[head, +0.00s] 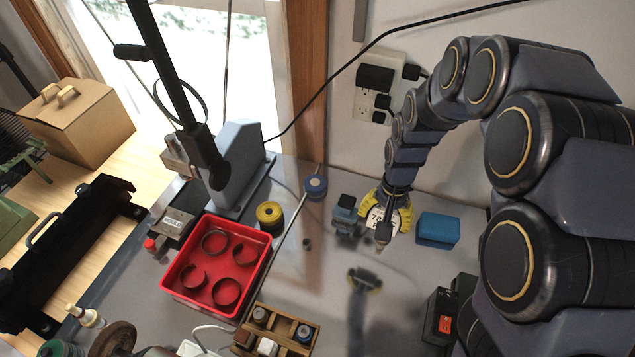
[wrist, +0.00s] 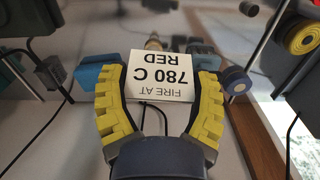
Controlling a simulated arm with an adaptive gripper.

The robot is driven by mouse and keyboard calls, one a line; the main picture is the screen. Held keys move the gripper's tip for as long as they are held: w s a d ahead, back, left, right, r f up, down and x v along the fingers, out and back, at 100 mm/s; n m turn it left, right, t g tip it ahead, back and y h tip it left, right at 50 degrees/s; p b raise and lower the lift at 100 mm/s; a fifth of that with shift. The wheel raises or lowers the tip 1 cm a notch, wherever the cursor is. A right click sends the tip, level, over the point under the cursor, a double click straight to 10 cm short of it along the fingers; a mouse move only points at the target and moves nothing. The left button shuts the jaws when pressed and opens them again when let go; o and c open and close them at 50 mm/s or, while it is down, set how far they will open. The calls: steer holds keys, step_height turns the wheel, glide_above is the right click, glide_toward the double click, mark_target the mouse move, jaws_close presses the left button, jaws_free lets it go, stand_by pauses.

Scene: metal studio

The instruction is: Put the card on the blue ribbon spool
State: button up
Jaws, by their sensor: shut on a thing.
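The white card (head: 377,221), printed with "FIRE AT 780 C RED", is between the yellow fingers of my gripper (head: 383,226). In the wrist view the card (wrist: 160,78) reads upside down, and both fingers of my gripper (wrist: 160,90) close on its sides. The blue ribbon spool (head: 316,187) stands on the metal bench to the left of my gripper in the head view, apart from the card. The blue spool also shows in the wrist view (wrist: 236,80), to the right of the card.
A blue block (head: 438,230) lies right of my gripper, and a small grey-blue device (head: 345,214) stands close on its left. A yellow spool (head: 269,215) and a red tray (head: 217,305) with rings lie farther left. A thin rod (head: 287,234) slants near the blue spool.

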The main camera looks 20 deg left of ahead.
steer(key=w+a+r+n, duration=0.1)
steer(key=a+r, duration=0.2)
steer(key=a, duration=0.8)
glide_above(315, 182)
steer(key=s, duration=0.1)
steer(key=f, duration=0.8)
steer(key=shift+d+f, duration=0.25)
steer(key=shift+f, duration=0.05)
steer(key=shift+w+a+f, duration=0.25)
steer(key=shift+w+f, duration=0.25)
steer(key=shift+f, duration=1.7)
steer(key=o, duration=0.7)
steer(key=shift+f, duration=0.1)
steer(key=shift+o, duration=0.2)
